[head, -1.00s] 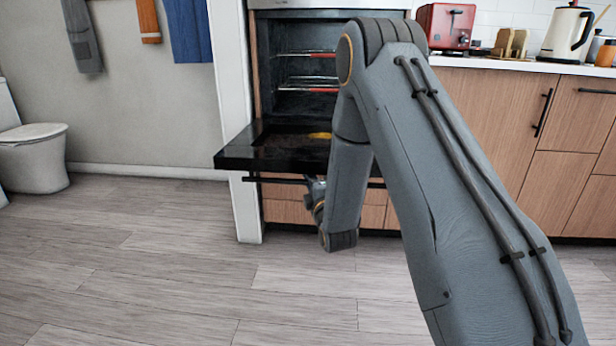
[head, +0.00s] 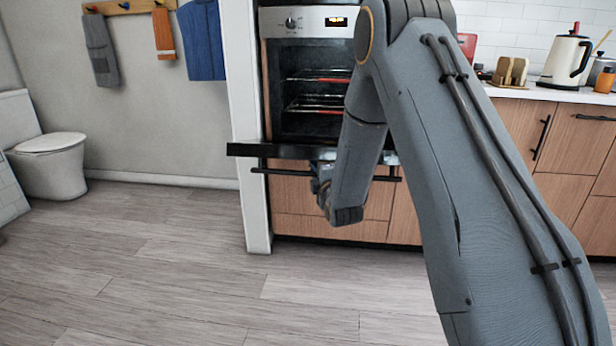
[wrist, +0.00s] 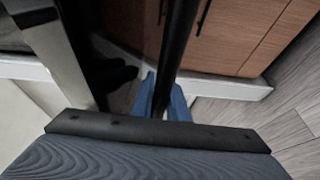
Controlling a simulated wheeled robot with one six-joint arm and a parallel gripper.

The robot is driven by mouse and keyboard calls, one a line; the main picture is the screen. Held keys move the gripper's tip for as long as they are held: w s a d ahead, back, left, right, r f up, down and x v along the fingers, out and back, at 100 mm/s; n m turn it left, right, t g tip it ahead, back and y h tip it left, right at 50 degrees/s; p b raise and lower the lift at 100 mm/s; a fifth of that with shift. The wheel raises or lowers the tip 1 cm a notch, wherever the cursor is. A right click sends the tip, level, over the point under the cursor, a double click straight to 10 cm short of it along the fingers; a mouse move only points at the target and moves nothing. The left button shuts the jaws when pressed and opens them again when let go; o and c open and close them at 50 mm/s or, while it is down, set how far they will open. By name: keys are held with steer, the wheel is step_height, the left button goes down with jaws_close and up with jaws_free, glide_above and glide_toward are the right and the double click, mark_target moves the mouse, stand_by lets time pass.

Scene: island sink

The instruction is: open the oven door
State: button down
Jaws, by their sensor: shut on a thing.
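The oven (head: 305,95) stands in the cabinet front with its cavity and racks showing. Its black door (head: 285,150) is hinged down, well away from the cavity, and shows almost edge-on. The black bar handle (head: 285,171) runs along the door's front, below its edge. My gripper (head: 320,182) is at the handle, partly hidden by my arm, which also hides the right part of the oven and door. In the wrist view, the blue fingers of my gripper (wrist: 163,100) are shut around the dark handle bar (wrist: 177,45).
Wooden drawers (head: 360,197) are below the oven, with a white side panel (head: 247,130) on its left. A toilet (head: 52,163) stands at the far left. A kettle (head: 567,58) is on the counter (head: 560,94) at right. The floor (head: 200,265) in front is clear.

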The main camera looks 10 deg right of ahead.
mark_target(329, 156)
steer(key=shift+w+r, duration=0.2)
steer(key=shift+r, duration=0.6)
steer(key=c, duration=2)
jaws_free()
steer(key=shift+f, duration=0.1)
steer(key=shift+s, duration=0.15)
steer(key=s+p, duration=0.1)
steer(key=s, duration=0.6)
steer(key=shift+s+d, duration=0.25)
steer(key=shift+d, duration=0.1)
